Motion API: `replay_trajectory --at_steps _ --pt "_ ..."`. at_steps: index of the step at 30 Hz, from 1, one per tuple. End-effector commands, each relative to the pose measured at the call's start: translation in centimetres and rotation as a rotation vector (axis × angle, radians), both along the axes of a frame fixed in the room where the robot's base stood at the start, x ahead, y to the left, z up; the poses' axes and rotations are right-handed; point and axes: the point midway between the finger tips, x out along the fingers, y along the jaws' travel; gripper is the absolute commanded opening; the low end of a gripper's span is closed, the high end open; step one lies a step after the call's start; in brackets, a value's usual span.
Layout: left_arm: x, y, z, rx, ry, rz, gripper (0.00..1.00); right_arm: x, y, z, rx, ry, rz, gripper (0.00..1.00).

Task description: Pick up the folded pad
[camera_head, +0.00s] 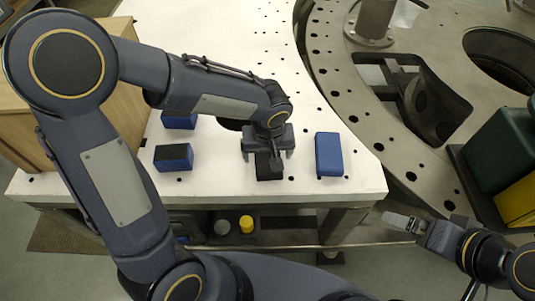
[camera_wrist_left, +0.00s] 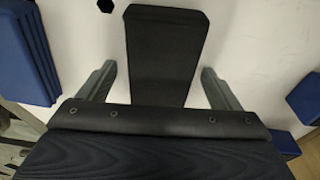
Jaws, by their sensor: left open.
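My left gripper (camera_head: 268,155) is open above the white table, over a black block (camera_head: 269,170). In the left wrist view, the fingers of the left gripper (camera_wrist_left: 158,70) stand apart on either side of this flat black block (camera_wrist_left: 165,45), with gaps showing. Its near end is hidden by the gripper body. A blue block (camera_head: 328,153) lies to the right of the gripper. A blue, layered block shows at the left edge of the wrist view (camera_wrist_left: 25,55). I cannot tell for certain which one is the folded pad. My right gripper (camera_head: 402,222) is off the table at lower right; its jaw opening is unclear.
Two blue blocks with dark faces, one nearer (camera_head: 173,158) and one farther (camera_head: 179,121), lie left of the gripper. A wooden box (camera_head: 20,120) stands at the left. A curved metal plate with holes (camera_head: 350,110) borders the white table (camera_head: 240,45) on the right.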

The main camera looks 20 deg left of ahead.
Motion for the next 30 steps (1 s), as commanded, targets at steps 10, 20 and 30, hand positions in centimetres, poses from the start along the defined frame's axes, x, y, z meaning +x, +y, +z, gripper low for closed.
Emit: replay_trajectory --at_steps 10,20,30 --pt "0.0 0.0 0.1 0.0 0.0 0.0 0.54 0.0 0.0 0.0 0.0 0.0 0.0 1.0" --pt "0.0 0.0 0.1 -0.001 0.0 0.0 0.37 0.0 0.0 0.0 0.0 0.0 0.0 1.0" --pt "0.1 -0.1 2.7 -0.003 -0.007 0.001 0.36 0.0 0.0 0.0 0.0 0.0 0.0 1.0"
